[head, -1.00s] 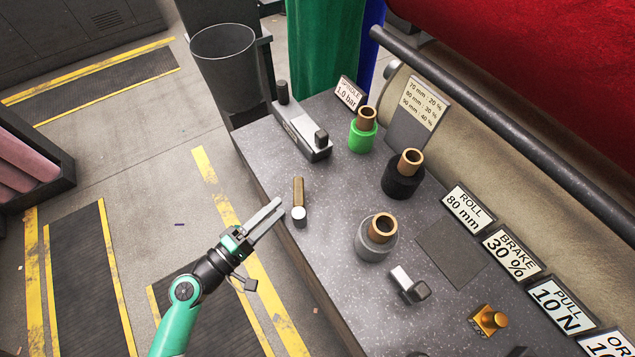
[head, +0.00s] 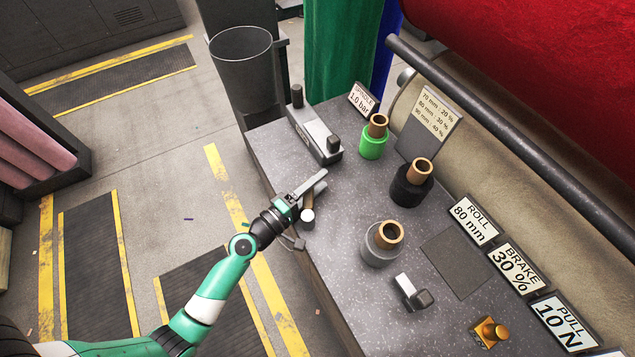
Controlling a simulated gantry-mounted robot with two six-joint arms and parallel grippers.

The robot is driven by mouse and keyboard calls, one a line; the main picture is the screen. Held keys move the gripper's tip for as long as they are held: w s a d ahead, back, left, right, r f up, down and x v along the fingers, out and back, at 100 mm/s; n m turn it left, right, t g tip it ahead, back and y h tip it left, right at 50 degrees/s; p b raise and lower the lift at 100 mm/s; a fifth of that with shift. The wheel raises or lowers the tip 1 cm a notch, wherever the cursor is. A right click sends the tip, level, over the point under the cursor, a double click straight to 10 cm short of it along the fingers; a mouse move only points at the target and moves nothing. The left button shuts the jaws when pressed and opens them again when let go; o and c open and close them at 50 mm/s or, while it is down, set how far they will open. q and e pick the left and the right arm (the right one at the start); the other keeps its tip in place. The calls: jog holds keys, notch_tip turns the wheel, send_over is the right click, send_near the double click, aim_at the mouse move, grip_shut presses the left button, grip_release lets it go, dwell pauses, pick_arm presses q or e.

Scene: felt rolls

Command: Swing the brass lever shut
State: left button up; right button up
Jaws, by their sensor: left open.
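A short brass-coloured rod with a pale round end, which looks like the brass lever (head: 308,214), is at the left edge of the grey speckled bench (head: 340,225). Part of the rod is hidden behind my left gripper (head: 321,180). The gripper is open, with its fingers pointing up and right over the rod. I cannot tell whether they touch it. My right gripper is not in view.
A grey metal block with dark posts (head: 318,138) stands beyond the gripper. Green (head: 373,143), black (head: 411,187) and grey (head: 380,245) rolls with brown cores stand to the right. A silver clamp (head: 411,292) and a brass fitting (head: 490,331) are nearer.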

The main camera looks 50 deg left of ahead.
pick_arm(q)
grip_shut()
dwell(1.3)
